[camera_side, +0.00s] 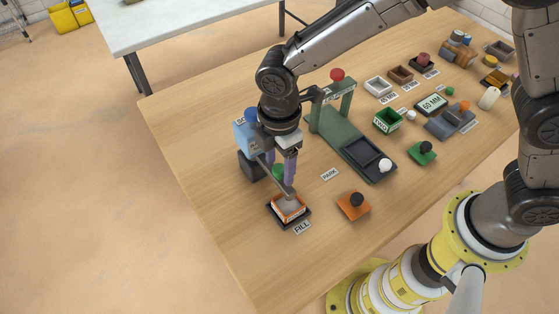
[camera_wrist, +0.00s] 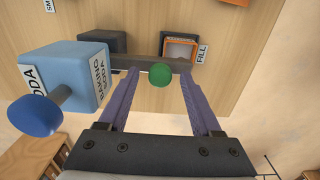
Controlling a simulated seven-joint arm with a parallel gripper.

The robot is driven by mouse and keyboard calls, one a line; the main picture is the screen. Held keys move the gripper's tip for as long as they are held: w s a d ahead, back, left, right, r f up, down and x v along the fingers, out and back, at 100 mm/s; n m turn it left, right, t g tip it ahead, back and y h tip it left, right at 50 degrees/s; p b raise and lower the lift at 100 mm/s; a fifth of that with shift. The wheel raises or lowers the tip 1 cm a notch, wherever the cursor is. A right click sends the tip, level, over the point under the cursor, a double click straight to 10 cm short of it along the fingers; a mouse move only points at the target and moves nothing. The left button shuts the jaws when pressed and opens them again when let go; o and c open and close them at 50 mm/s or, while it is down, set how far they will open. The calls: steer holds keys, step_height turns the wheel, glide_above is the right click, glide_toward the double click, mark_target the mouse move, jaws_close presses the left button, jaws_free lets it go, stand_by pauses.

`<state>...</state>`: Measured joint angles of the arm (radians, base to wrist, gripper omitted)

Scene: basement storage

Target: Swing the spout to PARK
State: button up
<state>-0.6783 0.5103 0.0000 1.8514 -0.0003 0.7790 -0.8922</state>
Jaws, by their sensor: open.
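The spout (camera_side: 272,176) is a grey bar reaching from the blue baking soda dispenser (camera_side: 243,136) to above an orange-rimmed box (camera_side: 289,208) at the FILL label (camera_side: 302,228). A green knob (camera_side: 278,171) sits on the spout; it also shows in the wrist view (camera_wrist: 160,74). The PARK label (camera_side: 329,174) lies on the table, right of the spout. My gripper (camera_side: 280,172) is open, with its purple fingers down around the knob. In the wrist view the fingers (camera_wrist: 157,80) stand on either side of the knob, with gaps; contact with the bar is unclear.
A green press-like stand (camera_side: 343,136) with a red knob stands behind PARK. An orange block with a black knob (camera_side: 354,205) is at the front. Small trays, a 60 MM plate (camera_side: 431,104) and other parts fill the right. The table's left is clear.

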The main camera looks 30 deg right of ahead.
steer(key=shift+c, duration=0.2)
jaws_close()
stand_by(1.2)
